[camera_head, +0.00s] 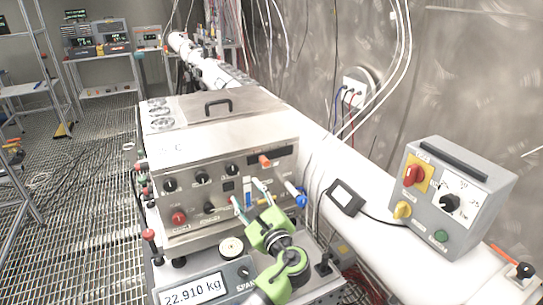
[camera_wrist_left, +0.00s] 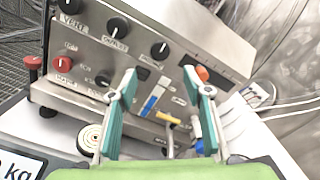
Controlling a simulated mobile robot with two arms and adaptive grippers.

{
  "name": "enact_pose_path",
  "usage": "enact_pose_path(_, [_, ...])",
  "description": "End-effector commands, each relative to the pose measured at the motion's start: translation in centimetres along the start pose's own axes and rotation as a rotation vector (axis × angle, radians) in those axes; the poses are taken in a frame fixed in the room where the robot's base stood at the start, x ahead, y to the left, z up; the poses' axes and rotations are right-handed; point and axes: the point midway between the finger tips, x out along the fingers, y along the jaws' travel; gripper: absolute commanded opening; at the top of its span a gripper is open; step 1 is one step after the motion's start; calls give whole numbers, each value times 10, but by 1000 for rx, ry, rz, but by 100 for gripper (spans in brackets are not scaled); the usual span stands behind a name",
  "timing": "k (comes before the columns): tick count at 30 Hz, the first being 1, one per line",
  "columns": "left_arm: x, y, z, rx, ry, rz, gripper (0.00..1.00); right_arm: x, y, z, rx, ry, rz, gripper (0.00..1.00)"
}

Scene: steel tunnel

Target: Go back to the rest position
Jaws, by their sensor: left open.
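My left gripper (camera_head: 246,193), green with teal fingers, is in front of the steel control box (camera_head: 215,150), above the scale. Its fingers are spread with nothing between them. In the left wrist view the open fingertips (camera_wrist_left: 158,75) point at the box's front panel (camera_wrist_left: 150,50), with a blue-and-white strip (camera_wrist_left: 153,100) seen between them. Whether the tips touch the panel I cannot tell. My right gripper is not in view.
A grey switch box (camera_head: 450,195) stands on the white pipe (camera_head: 385,240) at right. An orange-tipped handle (camera_head: 266,161) sticks out of the panel. Grated floor (camera_head: 90,190) lies open at left.

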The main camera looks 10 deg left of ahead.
Motion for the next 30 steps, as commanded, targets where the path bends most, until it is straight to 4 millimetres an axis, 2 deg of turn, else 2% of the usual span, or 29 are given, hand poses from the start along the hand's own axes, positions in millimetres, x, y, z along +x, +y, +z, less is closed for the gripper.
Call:
enact_pose_path(2, [-2, 13, -6, -35, 24, 27, 45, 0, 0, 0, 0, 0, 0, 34])
enact_pose_path(4, [-8, 37, -16, -115, 73, 79, 45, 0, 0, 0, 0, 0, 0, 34])
enact_pose_path(8, [-34, 112, -44, -375, 206, 265, 45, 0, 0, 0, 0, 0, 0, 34])
enact_pose_path(9, [-48, 139, -53, -475, 247, 344, 45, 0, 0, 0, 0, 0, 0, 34])
enact_pose_path(11, [-71, 178, -64, -629, 298, 469, 45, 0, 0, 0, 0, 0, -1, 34])
enact_pose_path(12, [-88, 203, -70, -732, 325, 556, 45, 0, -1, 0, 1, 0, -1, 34])
enact_pose_path(15, [-136, 256, -76, -977, 367, 777, 45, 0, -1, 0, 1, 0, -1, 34])
enact_pose_path(16, [-149, 267, -76, -1041, 373, 836, 45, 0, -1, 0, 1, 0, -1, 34])
enact_pose_path(18, [-177, 288, -73, -1164, 377, 955, 45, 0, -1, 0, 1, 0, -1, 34])
enact_pose_path(21, [-208, 306, -67, -1292, 373, 1085, 45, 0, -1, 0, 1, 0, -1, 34])
enact_pose_path(30, [-275, 331, -42, -1524, 338, 1355, 45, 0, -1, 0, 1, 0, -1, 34])
